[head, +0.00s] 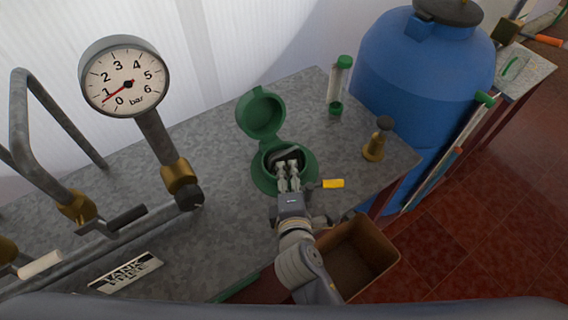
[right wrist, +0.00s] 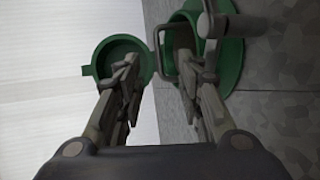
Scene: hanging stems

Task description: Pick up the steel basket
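The steel basket (head: 286,153) shows as a dark grey rim and handle inside the open green housing (head: 261,183) on the bench. The green lid (head: 260,112) is swung up behind the opening. My right gripper (head: 287,170) reaches over the housing and partly covers the basket. In the right wrist view its two fingers are apart, and the basket's handle loop (right wrist: 160,46) stands near the right-hand finger. I cannot tell whether the finger touches it. The rest of the basket is mostly hidden. My left gripper is not in view.
A yellow-handled lever (head: 333,183) sticks out beside the housing. A brass fitting (head: 374,142), a green-capped tube (head: 339,82) and a blue tank (head: 420,70) stand to the right. A pressure gauge (head: 121,77) and pipes stand left. A brown bin (head: 358,255) is below the bench edge.

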